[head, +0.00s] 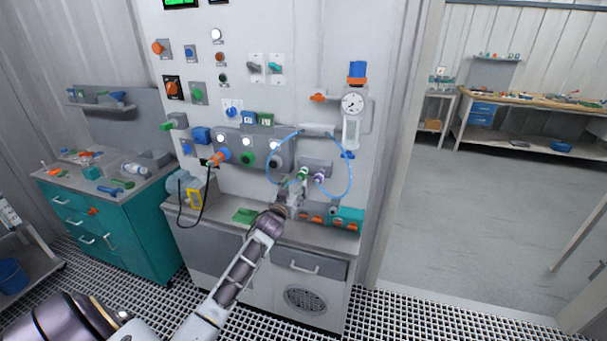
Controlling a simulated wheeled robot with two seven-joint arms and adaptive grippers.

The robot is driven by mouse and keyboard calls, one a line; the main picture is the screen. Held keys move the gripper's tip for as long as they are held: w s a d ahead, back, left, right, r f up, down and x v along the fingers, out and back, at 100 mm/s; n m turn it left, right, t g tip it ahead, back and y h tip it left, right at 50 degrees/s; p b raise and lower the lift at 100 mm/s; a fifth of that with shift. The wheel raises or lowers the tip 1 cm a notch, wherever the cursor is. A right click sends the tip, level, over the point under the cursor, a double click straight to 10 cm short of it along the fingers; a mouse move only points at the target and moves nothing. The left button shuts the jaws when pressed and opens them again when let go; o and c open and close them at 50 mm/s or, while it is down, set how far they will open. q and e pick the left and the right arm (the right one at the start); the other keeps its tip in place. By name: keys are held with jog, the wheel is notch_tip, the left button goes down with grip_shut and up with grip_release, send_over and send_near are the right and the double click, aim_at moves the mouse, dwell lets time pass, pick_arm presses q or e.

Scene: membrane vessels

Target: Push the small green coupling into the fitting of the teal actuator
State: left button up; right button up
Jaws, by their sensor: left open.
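The small green coupling (303,174) is at the end of a thin light-blue hose, beside a purple coupling (319,178), just below a grey block on the panel. The teal actuator (347,214) lies at the right end of the counter, against a grey body with orange parts. Its fitting is too small to make out. My left gripper (290,198) is open, just below the green coupling and left of the teal actuator. The arm hides part of the counter, and I cannot tell whether the fingers touch the coupling. My right gripper is not in view.
The light-blue hose (350,178) loops on both sides of the couplings. A pressure gauge (352,104) is above. A green pad (245,215) lies on the counter left of my gripper. A teal cabinet (130,235) stands at left; the floor at right is open.

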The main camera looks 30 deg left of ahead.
aim_at(301, 177)
pick_arm(q)
jog(key=shift+b+x, duration=0.85)
jog(key=shift+x, duration=1.2)
jog(key=shift+b+x, duration=0.45)
jog(key=shift+x, duration=1.55)
grip_shut()
jog(key=shift+s+f+p, duration=0.1)
jog(key=shift+f+p, duration=0.1)
jog(key=shift+p, duration=0.2)
